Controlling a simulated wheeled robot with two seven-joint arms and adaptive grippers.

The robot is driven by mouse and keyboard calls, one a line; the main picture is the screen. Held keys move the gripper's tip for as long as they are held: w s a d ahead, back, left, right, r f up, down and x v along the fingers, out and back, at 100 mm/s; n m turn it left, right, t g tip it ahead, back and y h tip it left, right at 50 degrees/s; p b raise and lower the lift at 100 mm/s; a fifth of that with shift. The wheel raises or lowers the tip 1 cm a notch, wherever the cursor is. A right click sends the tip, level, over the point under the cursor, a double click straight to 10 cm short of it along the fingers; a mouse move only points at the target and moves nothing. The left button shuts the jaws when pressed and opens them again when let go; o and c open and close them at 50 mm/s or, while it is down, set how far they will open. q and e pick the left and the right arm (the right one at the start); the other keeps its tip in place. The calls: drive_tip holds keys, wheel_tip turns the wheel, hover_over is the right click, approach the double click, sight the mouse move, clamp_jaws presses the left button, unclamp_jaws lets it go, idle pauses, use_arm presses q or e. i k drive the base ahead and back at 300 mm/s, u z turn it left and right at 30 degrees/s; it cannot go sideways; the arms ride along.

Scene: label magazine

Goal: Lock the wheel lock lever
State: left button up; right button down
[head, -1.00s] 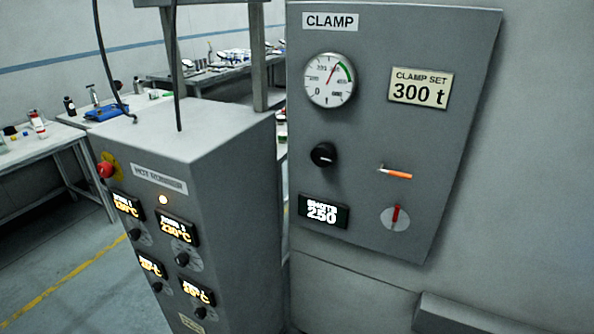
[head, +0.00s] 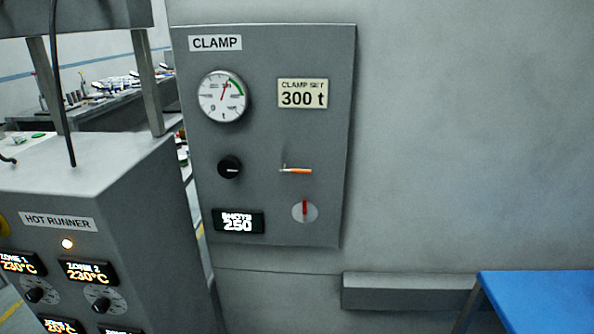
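No wheel lock lever is labelled as such in the head view. The grey CLAMP panel (head: 265,195) carries a small lever with an orange handle (head: 299,171), lying about horizontal and pointing right. Below it a red pointer handle (head: 305,208) stands upright on a round pale plate. I cannot tell whether either is the wheel lock lever. Neither of my grippers is in view.
The panel also has a gauge (head: 222,96), a black knob (head: 230,167) and a SHOTS display (head: 238,221). A HOT RUNNER cabinet (head: 130,190) stands at left. A grey ledge (head: 405,292) and a blue table top (head: 540,300) are at lower right.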

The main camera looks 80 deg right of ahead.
sight(293, 171)
drive_tip(key=k, duration=0.5)
drive_tip(key=z, duration=1.05)
drive_tip(key=i, duration=0.5)
